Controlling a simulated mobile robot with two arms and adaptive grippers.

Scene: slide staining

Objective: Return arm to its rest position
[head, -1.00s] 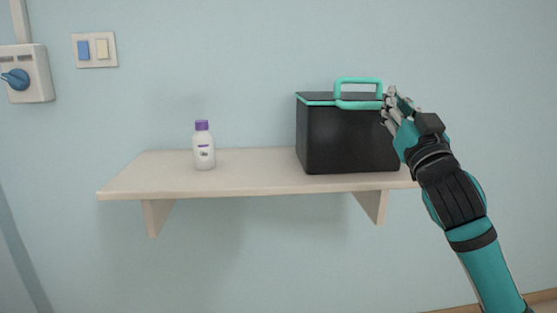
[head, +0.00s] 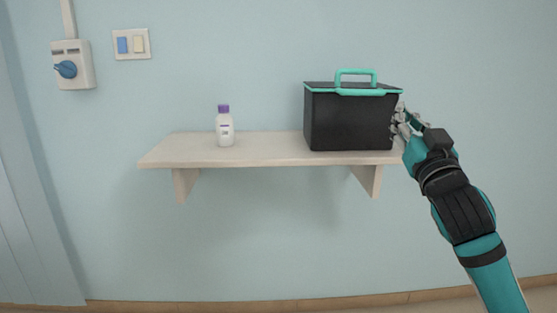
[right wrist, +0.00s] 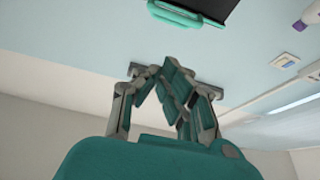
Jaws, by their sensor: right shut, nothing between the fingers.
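My right gripper (head: 401,122) is at the right side of the black box in the head view, close to its right wall. I cannot tell whether it touches the box. In the right wrist view the right gripper's fingers (right wrist: 178,85) are drawn together with nothing between them. The black box (head: 348,122) with a teal rim and teal handle stands on the shelf. Part of the box and its handle also shows at the top of the right wrist view (right wrist: 180,14). My left gripper is not in view.
The wall shelf (head: 270,150) also bears a white bottle (head: 225,129) with a purple cap, left of the box. A switch box (head: 73,66) with a blue knob and a switch plate (head: 131,44) are on the wall. The space below the shelf is clear.

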